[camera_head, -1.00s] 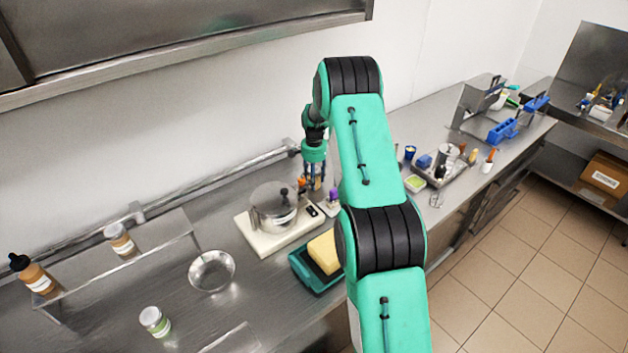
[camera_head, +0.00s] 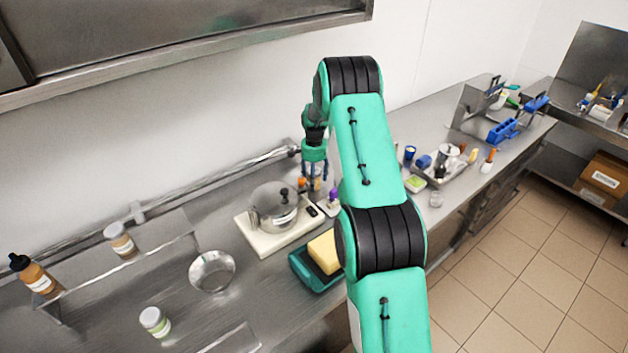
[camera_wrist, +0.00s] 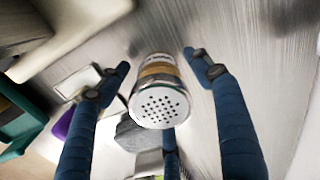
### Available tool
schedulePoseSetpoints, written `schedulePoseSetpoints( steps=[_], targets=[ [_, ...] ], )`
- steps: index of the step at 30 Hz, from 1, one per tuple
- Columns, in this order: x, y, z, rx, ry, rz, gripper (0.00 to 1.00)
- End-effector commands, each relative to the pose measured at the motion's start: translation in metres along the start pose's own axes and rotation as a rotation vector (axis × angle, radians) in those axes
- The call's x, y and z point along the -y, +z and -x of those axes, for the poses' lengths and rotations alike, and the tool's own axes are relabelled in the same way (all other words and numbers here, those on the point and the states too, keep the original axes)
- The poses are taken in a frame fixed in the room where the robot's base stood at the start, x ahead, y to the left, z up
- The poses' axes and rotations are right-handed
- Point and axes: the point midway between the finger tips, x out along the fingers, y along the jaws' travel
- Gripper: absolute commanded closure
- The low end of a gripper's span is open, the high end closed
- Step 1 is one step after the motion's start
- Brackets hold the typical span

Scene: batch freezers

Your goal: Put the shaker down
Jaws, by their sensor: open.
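The shaker (camera_wrist: 160,100) has a pale perforated metal top and a banded tan and white body. In the wrist view it is upright between my fingers, over the bare steel counter. My gripper (camera_wrist: 156,66) is open around it, with visible gaps between the fingertips and the shaker's sides. There the shaker is mostly hidden by the fingers. Its base appears to be on the counter, but the contact is not clearly visible.
A lidded steel pot (camera_head: 272,208) stands on a white base close to my gripper. A purple-topped bottle (camera_head: 334,196) is close on the right. A steel bowl (camera_head: 212,271) is further left.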

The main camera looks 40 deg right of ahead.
Motion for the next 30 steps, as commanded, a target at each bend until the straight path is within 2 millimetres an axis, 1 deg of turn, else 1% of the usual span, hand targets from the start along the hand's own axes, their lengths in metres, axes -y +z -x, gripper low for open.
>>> schedulePoseSetpoints(
  steps=[5,8,18,21,25,30],
  targets=[
    [0.000,0.000,0.017,-0.001,-0.001,0.000,0.35],
    [0.001,-0.001,0.031,-0.002,-0.002,0.000,0.35],
    [0.000,0.000,0.087,-0.002,-0.002,0.000,0.35],
    [0.000,0.000,0.100,-0.001,-0.001,0.000,0.35],
    [0.000,0.000,0.112,-0.001,-0.001,0.000,0.35],
    [0.000,0.000,0.118,0.000,0.000,0.000,0.35]
  ],
)
